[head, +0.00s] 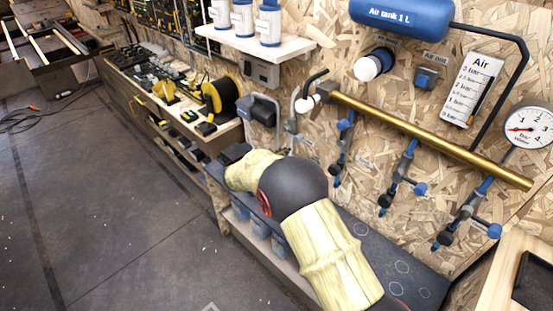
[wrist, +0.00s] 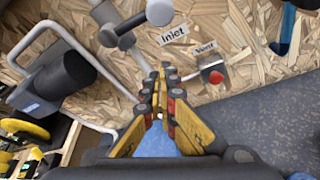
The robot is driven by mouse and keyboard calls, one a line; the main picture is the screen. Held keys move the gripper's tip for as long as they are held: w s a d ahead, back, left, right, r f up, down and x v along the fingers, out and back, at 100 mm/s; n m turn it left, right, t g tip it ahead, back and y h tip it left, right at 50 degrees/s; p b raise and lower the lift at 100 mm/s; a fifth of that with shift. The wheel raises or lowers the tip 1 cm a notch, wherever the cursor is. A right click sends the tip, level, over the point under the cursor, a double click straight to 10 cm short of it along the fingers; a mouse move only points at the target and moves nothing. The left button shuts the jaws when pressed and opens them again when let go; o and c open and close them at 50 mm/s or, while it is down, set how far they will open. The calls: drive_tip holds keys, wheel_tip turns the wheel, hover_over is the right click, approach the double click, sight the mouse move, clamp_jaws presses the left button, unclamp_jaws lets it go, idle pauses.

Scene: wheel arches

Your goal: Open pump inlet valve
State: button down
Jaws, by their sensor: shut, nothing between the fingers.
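The "Inlet" label (wrist: 174,35) is on the wooden wall at the top of the wrist view. A grey handle with rounded ends (wrist: 130,25) is just left of it, with a grey pipe running down behind my fingers; it is likely the inlet valve. My gripper (wrist: 166,72) is shut and empty, its fingertips below the label and apart from the handle in the picture. In the head view my gripper (head: 235,153) is at the end of my arm, small and dark, by the bench below the pump (head: 263,110). The lower part of the pipe is hidden.
A red vent knob (wrist: 215,76) under a "Vent" label is right of my fingers. A bent grey tube and dark cylinder (wrist: 67,75) are at left. A brass pipe (head: 430,138) with blue-handled valves crosses the wall. Open floor (head: 110,210) is at left.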

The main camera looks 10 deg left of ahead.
drive_tip(key=r, duration=0.1)
drive_tip(key=d+r+b, duration=0.1)
drive_tip(key=d+r, duration=0.1)
drive_tip(key=shift+w+d, duration=0.15)
drive_tip(key=shift+w, duration=0.15)
